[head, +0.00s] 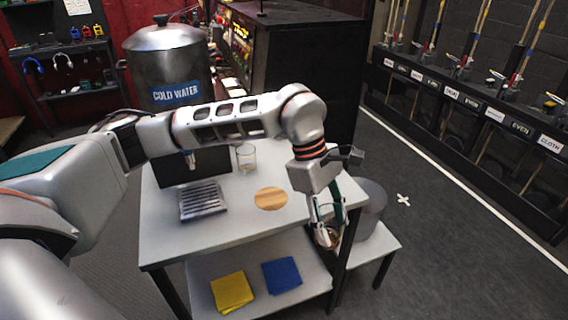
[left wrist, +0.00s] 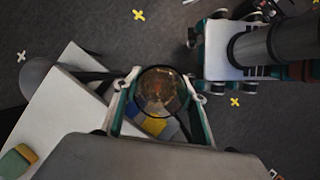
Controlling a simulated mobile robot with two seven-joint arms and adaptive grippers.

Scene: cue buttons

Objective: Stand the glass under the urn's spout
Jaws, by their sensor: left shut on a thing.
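The steel urn (head: 165,65) with a "COLD WATER" label stands at the table's back left. Its spout (head: 190,158) shows below my arm, above a ribbed drip tray (head: 203,198). My left gripper (head: 328,236) points down by the table's front right edge, shut on a round, see-through, brownish glass (left wrist: 159,92). In the left wrist view the glass sits between the fingers (left wrist: 160,98), seen from above. In the head view the fingers partly cover it. Another clear glass (head: 246,158) stands on the table right of the spout. My right gripper is not in view.
A round wooden mat (head: 271,198) lies bare on the white table (head: 225,228). Yellow (head: 232,291) and blue (head: 282,275) cloths lie on the shelf below. A grey round container (head: 370,203) stands on a low side table at right. The tabletop between tray and mat is clear.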

